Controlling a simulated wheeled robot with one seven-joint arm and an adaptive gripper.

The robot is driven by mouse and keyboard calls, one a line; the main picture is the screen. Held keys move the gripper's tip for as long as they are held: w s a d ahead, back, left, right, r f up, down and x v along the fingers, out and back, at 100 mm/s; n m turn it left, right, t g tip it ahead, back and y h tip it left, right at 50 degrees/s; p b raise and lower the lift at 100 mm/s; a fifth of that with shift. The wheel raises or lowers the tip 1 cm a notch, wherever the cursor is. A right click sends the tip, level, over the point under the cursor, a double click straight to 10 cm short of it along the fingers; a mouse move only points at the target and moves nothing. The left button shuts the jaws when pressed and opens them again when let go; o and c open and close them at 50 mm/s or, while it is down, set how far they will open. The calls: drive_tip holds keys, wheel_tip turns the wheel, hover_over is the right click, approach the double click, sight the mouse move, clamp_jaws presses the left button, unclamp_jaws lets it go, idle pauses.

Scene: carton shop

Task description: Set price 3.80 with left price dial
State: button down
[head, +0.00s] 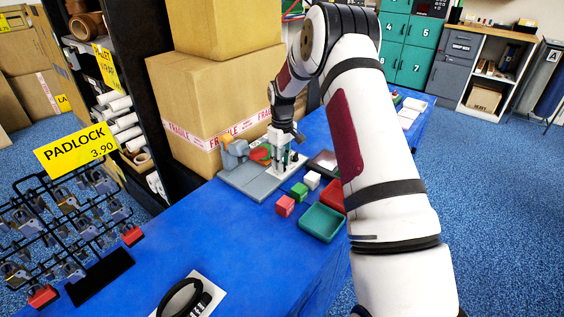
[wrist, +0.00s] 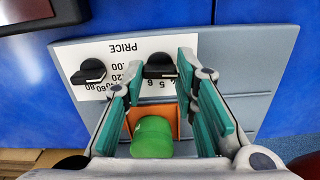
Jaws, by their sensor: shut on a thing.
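The price panel (wrist: 112,48) is a white plate with the word PRICE, upside down in the wrist view, on a grey board (wrist: 248,55). It carries two black knobs. The left price dial (wrist: 160,63), beside the figures 4, 5 and 6, is between my fingertips. The other dial (wrist: 91,70) stands free, with figures such as .00, .20 and .80 beside it. My gripper (wrist: 161,76) is shut on the left dial. In the head view my gripper (head: 285,150) is down at the board, and the dials are hidden or too small to read. The dial's exact setting cannot be told.
A green rounded thing (wrist: 152,138) and an orange piece (wrist: 131,116) lie under my fingers in the wrist view. Cartons (head: 215,100) stand behind the board. Small blocks (head: 285,205) and a teal tray (head: 321,223) are in front. A PADLOCK 3.90 sign (head: 76,150) hangs over the rack.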

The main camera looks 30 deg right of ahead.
drive_tip(key=shift+m+b, duration=0.7)
drive_tip(key=shift+m, duration=1.7)
drive_tip(key=c, duration=1.3)
unclamp_jaws()
wheel_tip(320, 180, up, 12)
